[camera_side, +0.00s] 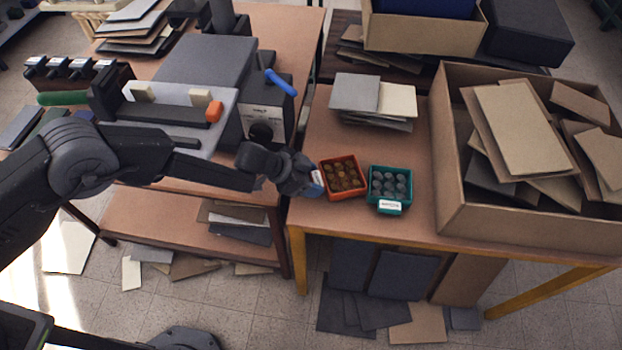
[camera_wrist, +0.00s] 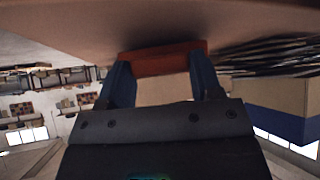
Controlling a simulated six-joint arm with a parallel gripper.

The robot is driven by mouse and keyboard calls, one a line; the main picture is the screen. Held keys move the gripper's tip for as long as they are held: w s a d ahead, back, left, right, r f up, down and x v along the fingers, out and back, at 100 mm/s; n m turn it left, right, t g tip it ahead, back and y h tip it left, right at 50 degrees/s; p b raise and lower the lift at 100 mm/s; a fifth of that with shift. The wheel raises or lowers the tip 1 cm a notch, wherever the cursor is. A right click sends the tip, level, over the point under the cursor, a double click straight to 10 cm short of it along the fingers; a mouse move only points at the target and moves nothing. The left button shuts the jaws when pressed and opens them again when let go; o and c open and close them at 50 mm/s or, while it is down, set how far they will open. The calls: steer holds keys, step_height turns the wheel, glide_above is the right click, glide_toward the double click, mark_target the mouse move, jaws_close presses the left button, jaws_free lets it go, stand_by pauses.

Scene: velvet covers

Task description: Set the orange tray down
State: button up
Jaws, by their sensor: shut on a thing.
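The orange tray (camera_side: 334,193) holds several brown round pieces and is at the left front part of the right-hand table. My gripper (camera_side: 316,181) is at the tray's left side, shut on its edge. In the wrist view the orange tray (camera_wrist: 162,62) shows as an orange-brown wall between the two blue fingers of my gripper (camera_wrist: 160,80). The tray looks roughly level, close to the table top; I cannot tell whether its underside touches. A teal tray (camera_side: 391,207) with grey round pieces and a white label stands just to its right.
A large cardboard box (camera_side: 445,215) of loose sheets stands to the right on the table (camera_side: 420,234). A stack of grey and cream tiles (camera_side: 372,97) lies behind the trays. A machine with a dark knob (camera_side: 265,110) stands left of my gripper on another table.

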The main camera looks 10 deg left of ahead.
steer(key=shift+f, duration=0.3)
steer(key=shift+f, duration=0.2)
steer(key=o, duration=1)
